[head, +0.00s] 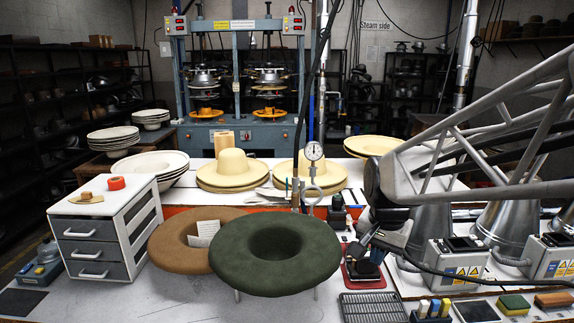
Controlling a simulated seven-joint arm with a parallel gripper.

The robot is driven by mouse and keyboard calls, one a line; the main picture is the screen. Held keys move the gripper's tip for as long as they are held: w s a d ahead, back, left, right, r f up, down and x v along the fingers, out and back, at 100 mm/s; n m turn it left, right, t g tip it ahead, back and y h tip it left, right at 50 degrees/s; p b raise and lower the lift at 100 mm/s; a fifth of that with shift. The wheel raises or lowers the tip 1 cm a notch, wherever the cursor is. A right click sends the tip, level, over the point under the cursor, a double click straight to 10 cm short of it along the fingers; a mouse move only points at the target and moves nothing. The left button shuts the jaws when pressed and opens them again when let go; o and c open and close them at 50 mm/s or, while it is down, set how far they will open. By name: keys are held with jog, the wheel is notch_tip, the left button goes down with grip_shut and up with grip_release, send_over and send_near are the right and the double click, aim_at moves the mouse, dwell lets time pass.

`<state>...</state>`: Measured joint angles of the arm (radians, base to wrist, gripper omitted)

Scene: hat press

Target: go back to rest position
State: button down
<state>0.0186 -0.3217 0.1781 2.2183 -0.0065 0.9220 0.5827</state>
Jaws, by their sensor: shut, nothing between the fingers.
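My arm comes in from the right edge as a grey lattice frame, ending at a dark joint left of the silver cones. My gripper (364,250) hangs below that joint, small and dark, pointing down, shut and empty. It is just right of the dark green felt hat form (305,278), apart from it as far as I can tell. Beneath or behind it is a small device on a red base (372,281). The gripper blends with the dark device, so its fingertips are hard to make out.
A brown felt form (170,250) lies left of the green one. Behind stand yellow hats (233,170) and a dial gauge (314,151). A drawer unit (90,240) stands left. Control boxes (455,262) stand right. A metal grate (372,308) lies in front.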

jog(key=s+f+n+t, duration=0.1)
jog(key=s+n, duration=0.5)
jog(key=s, duration=1.3)
jog(key=shift+s+a+f+n, duration=0.15)
jog(key=shift+s+a+n, duration=0.05)
jog(key=shift+a+n, duration=0.1)
jog(key=c, duration=1.8)
grip_release()
